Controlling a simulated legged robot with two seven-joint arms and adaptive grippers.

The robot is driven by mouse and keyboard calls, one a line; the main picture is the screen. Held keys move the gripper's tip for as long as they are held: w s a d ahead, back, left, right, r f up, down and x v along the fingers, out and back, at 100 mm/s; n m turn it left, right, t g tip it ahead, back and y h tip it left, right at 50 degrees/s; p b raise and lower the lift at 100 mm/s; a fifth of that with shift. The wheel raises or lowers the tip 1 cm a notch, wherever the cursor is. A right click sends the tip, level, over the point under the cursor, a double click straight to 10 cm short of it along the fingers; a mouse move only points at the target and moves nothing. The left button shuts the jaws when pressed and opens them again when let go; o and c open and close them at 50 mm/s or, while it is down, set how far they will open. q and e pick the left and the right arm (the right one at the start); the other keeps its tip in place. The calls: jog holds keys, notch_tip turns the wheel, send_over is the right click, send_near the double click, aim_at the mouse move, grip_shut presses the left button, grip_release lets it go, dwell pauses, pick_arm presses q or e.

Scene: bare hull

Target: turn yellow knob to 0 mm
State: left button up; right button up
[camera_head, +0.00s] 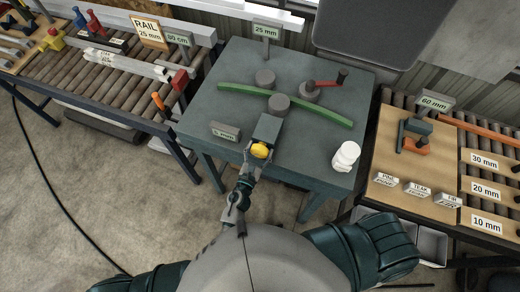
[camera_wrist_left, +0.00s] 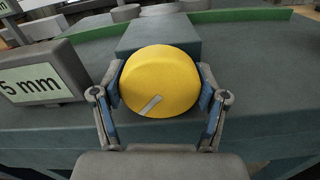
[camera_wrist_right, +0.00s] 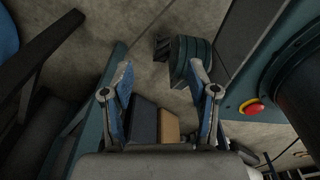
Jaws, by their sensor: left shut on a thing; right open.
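The yellow knob (camera_head: 259,150) is on the near face of a grey-green block (camera_head: 267,127) at the table's front edge. In the left wrist view the knob (camera_wrist_left: 160,82) faces the camera, with a pale pointer mark (camera_wrist_left: 150,105) toward its lower left. My left gripper (camera_head: 258,157) is shut on the knob, one finger on each side. A display (camera_head: 226,131) left of the block shows a reading ending in "5 mm"; in the left wrist view its left part is cut off (camera_wrist_left: 32,84). My right gripper (camera_wrist_right: 160,90) is open and empty, pointing at the floor.
The table (camera_head: 215,105) carries a green curved strip (camera_head: 325,113), grey cylinders, a red-handled crank (camera_head: 322,84), a "25 mm" sign (camera_head: 266,31) and a white bottle (camera_head: 346,156). A roller conveyor (camera_head: 110,85) stands left, a board with blocks (camera_head: 400,195) right.

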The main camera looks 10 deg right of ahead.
pick_arm(q)
jog(key=shift+s+f+n, duration=0.1)
jog(key=shift+f+n, duration=0.05)
jog(key=shift+n, duration=1.5)
jog(key=shift+f+n, duration=0.15)
jog(key=shift+n, duration=1.5)
jog(key=shift+a, duration=0.1)
jog(key=o, duration=1.2)
jog(key=shift+r, duration=0.1)
jog(key=v, duration=1.2)
